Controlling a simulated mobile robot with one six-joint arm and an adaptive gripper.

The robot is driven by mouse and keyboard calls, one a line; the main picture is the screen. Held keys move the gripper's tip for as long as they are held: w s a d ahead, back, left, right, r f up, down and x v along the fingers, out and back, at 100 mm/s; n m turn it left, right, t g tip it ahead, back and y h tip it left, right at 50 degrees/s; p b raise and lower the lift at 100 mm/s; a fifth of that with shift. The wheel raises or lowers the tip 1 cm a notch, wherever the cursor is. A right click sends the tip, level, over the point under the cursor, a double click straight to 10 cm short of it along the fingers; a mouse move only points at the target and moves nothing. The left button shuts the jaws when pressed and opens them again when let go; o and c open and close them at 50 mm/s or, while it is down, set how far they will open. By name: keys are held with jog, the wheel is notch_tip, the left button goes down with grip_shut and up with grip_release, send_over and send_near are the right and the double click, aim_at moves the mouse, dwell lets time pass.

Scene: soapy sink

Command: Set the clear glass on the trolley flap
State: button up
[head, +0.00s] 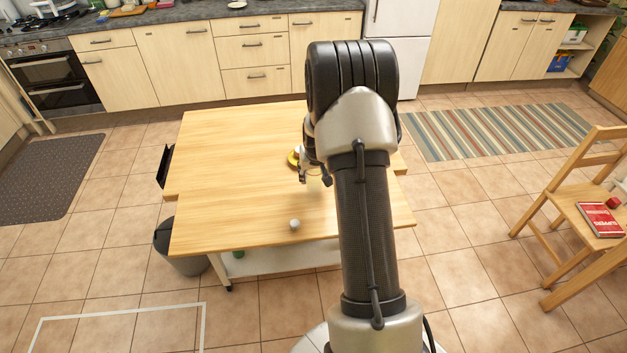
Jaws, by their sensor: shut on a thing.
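The trolley (215,228) has a pale wooden top in two sections, with a step in the outline between them. I cannot tell for sure which section is the flap; the far section (225,145) and the near one are both level. My gripper (312,178) points down over the right half of the top, partly hidden by my arm. It is shut on the clear glass (315,184), which shows faintly below the fingers. I cannot tell whether the glass touches the wood.
A small pale round object (294,224) lies on the near section. The left half of the top is bare. A chair (575,190) stands at right, a bin (185,262) at left.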

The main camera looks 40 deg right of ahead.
jog(key=shift+f, duration=1.25)
jog(key=shift+f+b, duration=0.2)
jog(key=shift+b, duration=0.15)
jog(key=o, duration=1.2)
jog(key=shift+r, duration=0.1)
